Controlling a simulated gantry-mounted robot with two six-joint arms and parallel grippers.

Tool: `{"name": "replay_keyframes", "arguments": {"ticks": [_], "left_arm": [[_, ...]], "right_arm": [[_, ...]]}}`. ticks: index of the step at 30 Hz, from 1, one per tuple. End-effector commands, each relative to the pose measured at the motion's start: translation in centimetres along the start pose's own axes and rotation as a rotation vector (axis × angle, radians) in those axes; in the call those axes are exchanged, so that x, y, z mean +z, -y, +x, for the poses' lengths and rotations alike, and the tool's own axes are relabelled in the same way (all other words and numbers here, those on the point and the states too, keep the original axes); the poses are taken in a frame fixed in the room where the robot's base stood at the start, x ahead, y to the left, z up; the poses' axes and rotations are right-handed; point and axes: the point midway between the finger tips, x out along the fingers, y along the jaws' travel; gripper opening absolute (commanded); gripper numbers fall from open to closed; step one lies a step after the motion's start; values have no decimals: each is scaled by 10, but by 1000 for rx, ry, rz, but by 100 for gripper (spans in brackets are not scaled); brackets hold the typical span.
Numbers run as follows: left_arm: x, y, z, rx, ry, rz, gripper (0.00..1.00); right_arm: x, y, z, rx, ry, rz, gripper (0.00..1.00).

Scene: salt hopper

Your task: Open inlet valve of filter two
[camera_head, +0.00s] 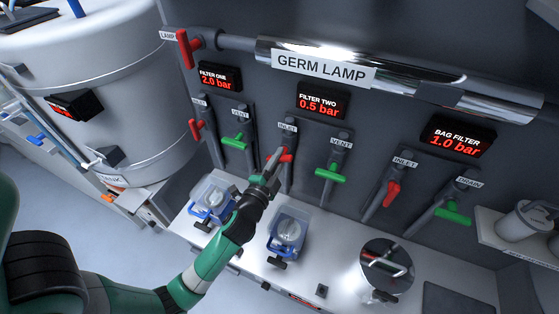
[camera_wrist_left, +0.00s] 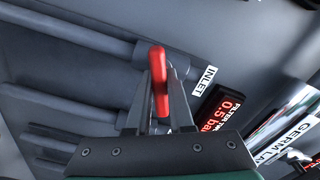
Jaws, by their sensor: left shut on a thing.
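The filter two inlet valve has a red handle (camera_head: 285,156), mounted on a grey pipe below the filter two display (camera_head: 322,102), which reads 0.5 bar. My left gripper (camera_head: 276,160) is at this red handle. In the left wrist view the red handle (camera_wrist_left: 158,82) stands between the two fingers of my left gripper (camera_wrist_left: 158,95), which are shut on it. The INLET label (camera_wrist_left: 205,80) is beside the handle there. Part of the handle is hidden by the fingers in the head view. My right gripper is not in view.
The green vent handle (camera_head: 330,175) of filter two is just right of the inlet. Filter one's red inlet handle (camera_head: 196,129) and green vent handle (camera_head: 235,143) are to the left. Blue-clamped filter housings (camera_head: 288,235) stand on the counter below. The germ lamp tube (camera_head: 420,75) runs above.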

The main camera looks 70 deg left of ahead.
Motion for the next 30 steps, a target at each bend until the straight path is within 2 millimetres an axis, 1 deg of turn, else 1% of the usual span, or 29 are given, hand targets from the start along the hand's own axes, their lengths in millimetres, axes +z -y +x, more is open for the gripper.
{"name": "replay_keyframes", "arguments": {"ticks": [1,21,30], "left_arm": [[1,-2,0,-1,-1,-45,0],[1,-2,0,-1,-3,-681,0],[1,-1,0,-1,-1,-935,0]], "right_arm": [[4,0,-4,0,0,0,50],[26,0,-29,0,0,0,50],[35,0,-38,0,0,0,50]]}}
